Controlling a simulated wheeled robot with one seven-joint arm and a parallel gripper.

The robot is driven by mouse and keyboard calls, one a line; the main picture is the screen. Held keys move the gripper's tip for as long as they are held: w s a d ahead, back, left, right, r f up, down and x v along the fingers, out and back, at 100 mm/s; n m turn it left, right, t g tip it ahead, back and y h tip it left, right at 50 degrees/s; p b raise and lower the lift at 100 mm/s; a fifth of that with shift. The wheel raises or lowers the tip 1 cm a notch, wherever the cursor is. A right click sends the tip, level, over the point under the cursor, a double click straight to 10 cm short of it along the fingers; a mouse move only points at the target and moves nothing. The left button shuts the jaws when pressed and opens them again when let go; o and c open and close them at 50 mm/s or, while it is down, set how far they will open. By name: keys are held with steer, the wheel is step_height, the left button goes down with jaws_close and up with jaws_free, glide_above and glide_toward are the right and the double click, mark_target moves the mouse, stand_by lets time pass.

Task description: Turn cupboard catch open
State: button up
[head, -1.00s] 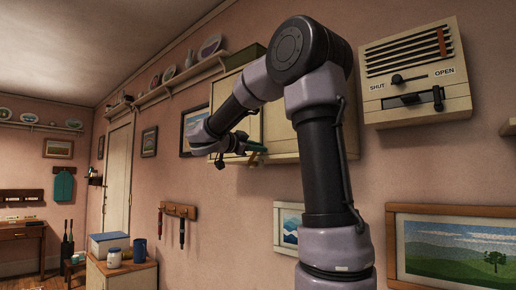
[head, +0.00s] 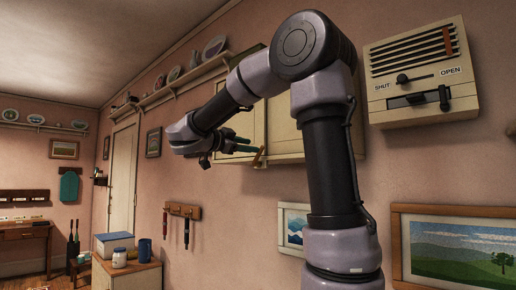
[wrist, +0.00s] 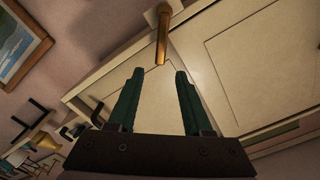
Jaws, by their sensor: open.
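The cream wall cupboard (head: 284,130) hangs behind my arm, which hides part of its front. Its catch (head: 258,157) is a small brass-brown bar near the cupboard's lower edge, standing steeply with a slight slant in the head view. My gripper (head: 256,150) reaches toward the catch from the left, its dark green fingers close to it. In the wrist view, the catch (wrist: 163,35) comes down from the top edge and its end lies just beyond my open fingertips (wrist: 160,72), in line with the gap. I see nothing held between the fingers.
A shelf (head: 170,88) with plates runs along the wall to the left of the cupboard. A vent panel (head: 421,72) marked SHUT and OPEN is at the upper right. Framed pictures hang below. The wall (head: 225,215) below my gripper is largely clear.

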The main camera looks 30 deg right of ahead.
steer(key=shift+v, duration=1.75)
steer(key=c, duration=0.6)
steer(key=shift+w+r+n, duration=0.15)
steer(key=shift+w+n, duration=0.1)
steer(key=shift+n, duration=0.15)
jaws_close()
steer(key=w+a+r+n+g+y, duration=0.1)
steer(key=w+a+r+n+g, duration=0.15)
steer(key=n, duration=0.45)
steer(key=w+a+r+n+g, duration=0.15)
steer(key=w+n, duration=0.25)
steer(key=n, duration=0.4)
steer(key=s+d+f, duration=0.1)
steer(key=d+f, duration=0.3)
steer(key=d, duration=0.6)
steer(key=shift+d, duration=0.35)
